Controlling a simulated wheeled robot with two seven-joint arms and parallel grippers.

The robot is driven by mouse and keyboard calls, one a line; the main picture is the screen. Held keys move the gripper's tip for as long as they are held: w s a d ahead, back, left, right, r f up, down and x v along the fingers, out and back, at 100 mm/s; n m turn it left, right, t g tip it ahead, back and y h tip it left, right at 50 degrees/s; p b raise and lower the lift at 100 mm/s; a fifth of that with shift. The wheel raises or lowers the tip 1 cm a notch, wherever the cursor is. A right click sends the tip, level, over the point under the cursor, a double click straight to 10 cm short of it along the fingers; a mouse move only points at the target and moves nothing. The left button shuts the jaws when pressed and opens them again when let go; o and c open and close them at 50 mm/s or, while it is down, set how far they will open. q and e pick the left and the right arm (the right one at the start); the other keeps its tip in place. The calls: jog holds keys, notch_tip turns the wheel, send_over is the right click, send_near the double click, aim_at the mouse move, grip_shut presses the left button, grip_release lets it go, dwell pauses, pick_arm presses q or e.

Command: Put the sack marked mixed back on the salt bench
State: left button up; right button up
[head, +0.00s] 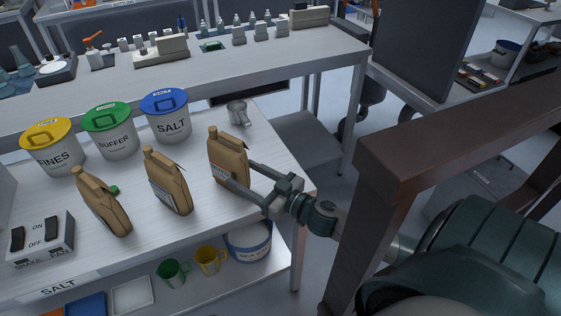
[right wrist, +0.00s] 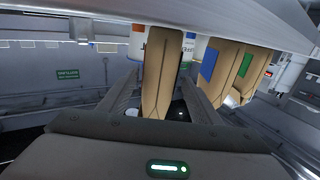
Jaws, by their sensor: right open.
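Three tan sacks stand on the salt bench (head: 60,252): a left one (head: 104,208), a middle one (head: 167,184) and a right one (head: 226,152). Their labels are too small or hidden to read, so I cannot tell which is marked mixed. My right gripper (head: 243,176) is open, with one finger on each side of the right sack's lower part. In the right wrist view, the right sack (right wrist: 163,72) stands between the spread fingers, which look apart from it. My left gripper is out of view.
Lidded tubs marked FINES (head: 55,158), BUFFER (head: 115,143) and SALT (head: 170,127) stand behind the sacks. A switch box (head: 40,243) is at front left. A metal scoop-like item (head: 237,112) lies behind the right sack. A brown frame (head: 400,170) stands close to my right arm.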

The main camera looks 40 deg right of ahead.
jog(key=b+v, duration=0.1)
jog(key=v, duration=0.5)
jog(key=shift+s, duration=0.2)
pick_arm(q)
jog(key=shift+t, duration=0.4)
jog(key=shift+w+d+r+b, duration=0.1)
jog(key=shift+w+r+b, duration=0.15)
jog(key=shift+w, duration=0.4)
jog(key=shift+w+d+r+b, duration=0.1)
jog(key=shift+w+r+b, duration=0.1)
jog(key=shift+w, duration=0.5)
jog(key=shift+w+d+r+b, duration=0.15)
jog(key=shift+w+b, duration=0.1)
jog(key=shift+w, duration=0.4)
pick_arm(e)
jog(key=shift+v, duration=2.45)
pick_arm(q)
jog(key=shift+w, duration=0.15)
pick_arm(e)
jog(key=shift+r, duration=0.1)
